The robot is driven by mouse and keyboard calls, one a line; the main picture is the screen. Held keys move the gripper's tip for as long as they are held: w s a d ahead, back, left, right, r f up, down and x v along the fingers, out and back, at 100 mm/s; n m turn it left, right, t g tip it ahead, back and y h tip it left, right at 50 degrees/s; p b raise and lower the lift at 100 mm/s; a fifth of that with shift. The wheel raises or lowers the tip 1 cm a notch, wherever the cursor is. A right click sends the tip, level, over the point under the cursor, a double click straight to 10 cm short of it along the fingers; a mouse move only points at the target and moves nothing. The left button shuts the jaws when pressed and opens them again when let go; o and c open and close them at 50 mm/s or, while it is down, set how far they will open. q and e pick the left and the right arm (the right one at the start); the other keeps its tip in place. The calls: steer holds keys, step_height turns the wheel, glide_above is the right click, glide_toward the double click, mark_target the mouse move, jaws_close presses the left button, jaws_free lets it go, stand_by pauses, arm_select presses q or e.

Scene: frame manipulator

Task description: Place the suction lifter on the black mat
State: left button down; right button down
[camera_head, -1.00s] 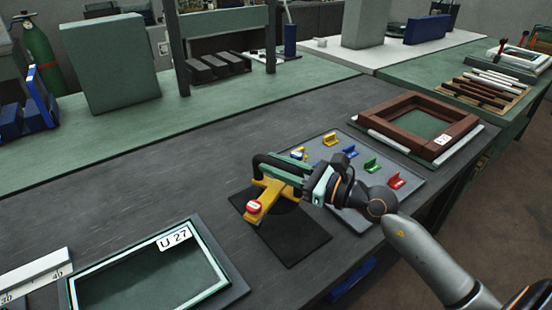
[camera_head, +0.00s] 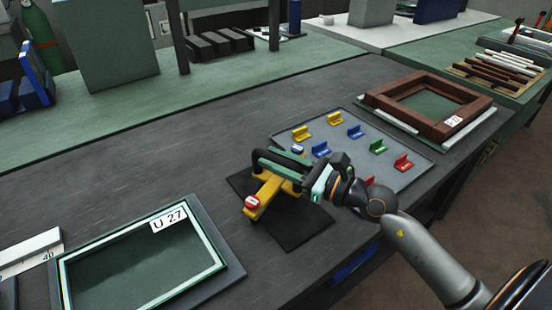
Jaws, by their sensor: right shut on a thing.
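The suction lifter (camera_head: 262,193) is yellow with a red-and-white cap at its near left end. The black mat (camera_head: 302,229) lies flat on the dark grey bench top. My right gripper (camera_head: 274,168), with black and pale green parts, reaches in from the right and is shut on the lifter. The lifter is over the left part of the mat. I cannot tell whether its underside touches the mat, and the gripper hides part of it. My left gripper is not in view.
A grey tray (camera_head: 412,163) with several small coloured brackets lies just behind the right arm. A brown frame (camera_head: 466,119) stands at the back right. A framed panel labelled U 27 (camera_head: 225,258) lies at the front left. The bench (camera_head: 130,190) left of the mat is clear.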

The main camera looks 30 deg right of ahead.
steer(key=shift+f+b, duration=0.25)
steer(key=shift+b, duration=0.05)
steer(key=c, duration=0.7)
jaws_free()
steer(key=shift+o, duration=0.5)
steer(key=shift+f, duration=0.1)
